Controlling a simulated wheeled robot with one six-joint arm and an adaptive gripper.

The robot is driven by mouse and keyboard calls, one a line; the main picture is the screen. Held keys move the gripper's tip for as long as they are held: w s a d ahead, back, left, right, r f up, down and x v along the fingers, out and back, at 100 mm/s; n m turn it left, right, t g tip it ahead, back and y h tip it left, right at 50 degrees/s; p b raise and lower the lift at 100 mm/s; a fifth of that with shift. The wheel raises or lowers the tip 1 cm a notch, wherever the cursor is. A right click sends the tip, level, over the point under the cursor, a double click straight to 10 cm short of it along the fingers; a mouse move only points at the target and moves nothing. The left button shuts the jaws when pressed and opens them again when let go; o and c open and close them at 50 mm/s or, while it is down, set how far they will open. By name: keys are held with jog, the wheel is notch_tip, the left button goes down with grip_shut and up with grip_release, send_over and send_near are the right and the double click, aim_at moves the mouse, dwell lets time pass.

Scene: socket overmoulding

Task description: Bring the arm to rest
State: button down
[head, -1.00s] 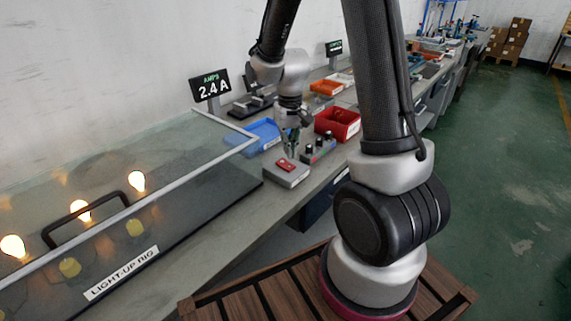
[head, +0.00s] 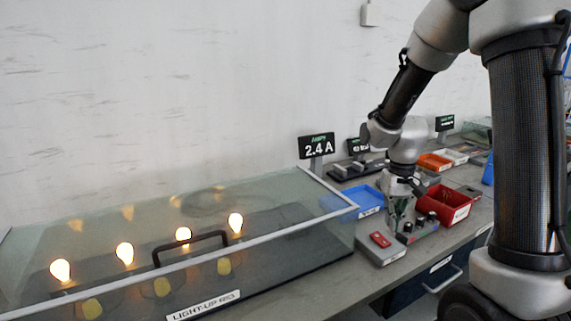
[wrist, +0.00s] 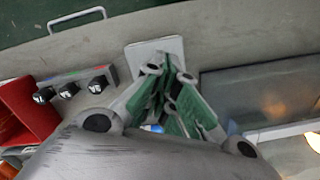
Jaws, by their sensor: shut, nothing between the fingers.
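My gripper (head: 397,222) hangs below my wrist over the bench, pointing down. It is between the grey box with the red switch and the row of black knobs. The wrist view shows my gripper's green-padded fingers (wrist: 166,75) drawn together with nothing held. In that view a pale block (wrist: 155,50) shows just beyond the fingertips. My arm reaches in from the right of the head view and is bent down towards the bench.
The glass-lidded light-up rig (head: 190,265) with several glowing bulbs fills the left bench. The grey switch box (head: 382,252), knob box (head: 418,232), red bin (head: 444,203) and blue tray (head: 362,200) surround my gripper. An amps display (head: 317,147) reads 2.4 A.

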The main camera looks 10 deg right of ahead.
jog(key=s+d+r+n+t, duration=0.1)
jog(key=s+r+t, duration=0.4)
jog(key=s+r, duration=1.3)
jog(key=shift+s+d+r, duration=0.15)
jog(key=shift+s+r, duration=0.2)
